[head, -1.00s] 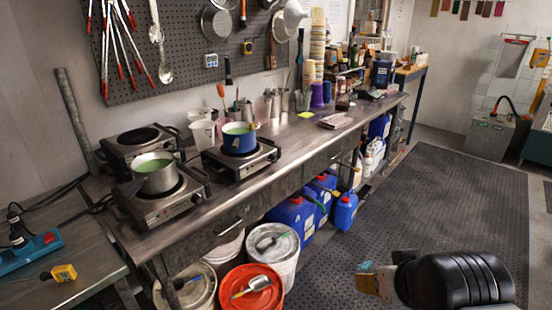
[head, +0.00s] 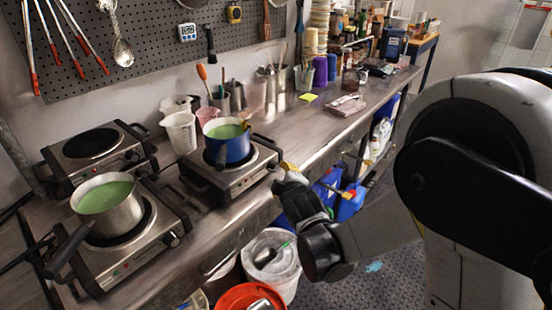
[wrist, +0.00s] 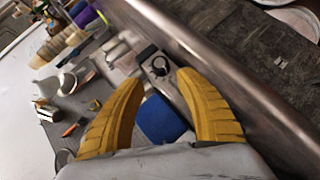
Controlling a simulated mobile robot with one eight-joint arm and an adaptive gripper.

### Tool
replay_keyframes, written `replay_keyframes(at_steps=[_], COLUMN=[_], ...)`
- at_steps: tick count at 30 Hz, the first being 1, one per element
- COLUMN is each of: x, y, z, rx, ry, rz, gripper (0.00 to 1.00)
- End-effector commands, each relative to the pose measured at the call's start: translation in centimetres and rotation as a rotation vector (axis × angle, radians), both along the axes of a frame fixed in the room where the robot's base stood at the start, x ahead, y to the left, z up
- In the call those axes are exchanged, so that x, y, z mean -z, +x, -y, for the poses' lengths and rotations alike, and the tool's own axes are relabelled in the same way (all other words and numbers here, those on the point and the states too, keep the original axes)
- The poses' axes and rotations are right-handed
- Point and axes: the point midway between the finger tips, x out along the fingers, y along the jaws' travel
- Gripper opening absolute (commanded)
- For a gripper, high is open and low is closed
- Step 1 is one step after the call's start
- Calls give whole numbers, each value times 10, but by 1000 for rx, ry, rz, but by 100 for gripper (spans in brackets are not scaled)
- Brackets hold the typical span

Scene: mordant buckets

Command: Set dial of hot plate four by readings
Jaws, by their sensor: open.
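Three hot plates show in the head view. An empty one (head: 56,165) stands at the back left. The front left one (head: 165,222) carries a steel pot (head: 125,215) of green liquid. The right one (head: 262,158) carries a blue pot (head: 236,150), also with green liquid. I cannot read which is number four. My gripper (head: 287,168) is open and empty by the front right corner of the right hot plate. In the wrist view, a black dial (wrist: 159,67) lies just beyond and between the open yellow fingers (wrist: 160,80), apart from them. The blue pot also shows there (wrist: 160,121).
White beakers (head: 180,132) stand behind the right hot plate. A timer (head: 187,32) hangs on the pegboard. The bench front edge runs close by my gripper. Blue canisters (head: 350,200) and a white bucket (head: 272,255) stand below. The bench right of the plate is fairly clear.

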Motion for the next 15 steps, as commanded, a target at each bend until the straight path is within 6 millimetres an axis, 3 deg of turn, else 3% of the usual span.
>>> replay_keyframes(at_steps=[15], x=[38], y=[81], z=[-17], rx=[2], ry=[3], rz=[-2], gripper=[42])
